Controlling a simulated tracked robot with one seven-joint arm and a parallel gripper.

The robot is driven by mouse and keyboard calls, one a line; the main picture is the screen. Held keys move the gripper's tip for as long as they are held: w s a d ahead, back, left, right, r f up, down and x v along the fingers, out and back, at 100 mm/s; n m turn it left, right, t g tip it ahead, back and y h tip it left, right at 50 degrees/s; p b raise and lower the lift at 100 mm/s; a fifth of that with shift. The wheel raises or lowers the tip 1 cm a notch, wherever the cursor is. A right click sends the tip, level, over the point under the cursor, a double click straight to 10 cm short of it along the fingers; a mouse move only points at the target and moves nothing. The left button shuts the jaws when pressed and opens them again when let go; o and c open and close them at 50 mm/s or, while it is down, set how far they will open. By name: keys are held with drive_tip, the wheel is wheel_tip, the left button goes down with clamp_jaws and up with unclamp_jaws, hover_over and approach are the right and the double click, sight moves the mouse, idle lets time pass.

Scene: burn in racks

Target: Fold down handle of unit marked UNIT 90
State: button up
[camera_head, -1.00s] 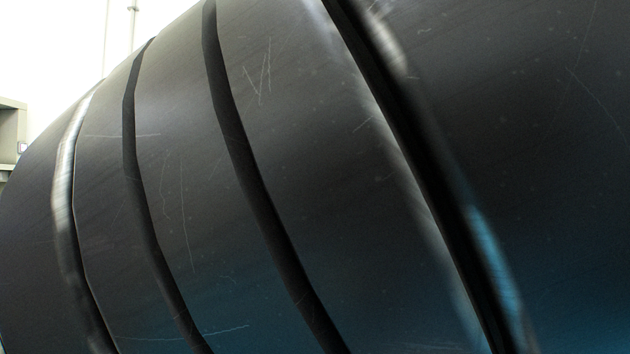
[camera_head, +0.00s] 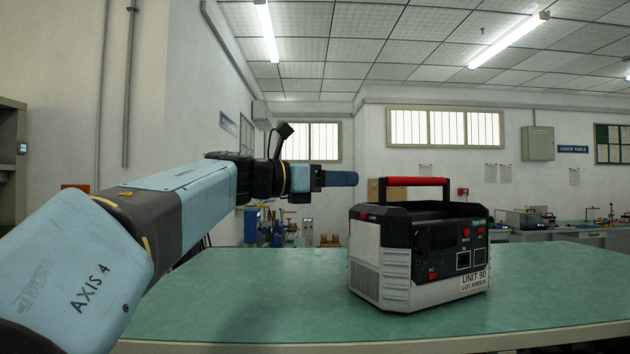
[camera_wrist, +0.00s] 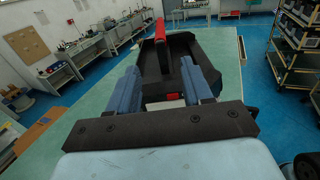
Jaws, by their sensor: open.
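The unit marked UNIT 90 (camera_head: 418,255) stands upright on the green table, a black and grey box with its label at the lower right of its front. Its handle (camera_head: 414,182) has a red grip and stands raised above the open black top. The handle also shows end-on in the wrist view (camera_wrist: 158,32), beyond my fingers. My gripper (camera_head: 345,179) is left of the handle, at about the height of the red grip, apart from it. In the wrist view my gripper (camera_wrist: 162,84) is open and empty, its two blue fingers spread with the unit's top between and beyond them.
The green table (camera_head: 250,300) is clear around the unit. Workbenches with equipment (camera_head: 560,232) line the back at right. In the wrist view, shelving racks (camera_wrist: 295,50) stand on the blue floor at right and benches (camera_wrist: 95,45) at left.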

sight(385, 180)
drive_tip(key=x, duration=1.3)
drive_tip(key=shift+w+d, duration=0.15)
drive_tip(key=shift+d, duration=0.05)
clamp_jaws()
drive_tip(key=c, duration=0.5)
unclamp_jaws()
drive_tip(key=c, duration=0.3)
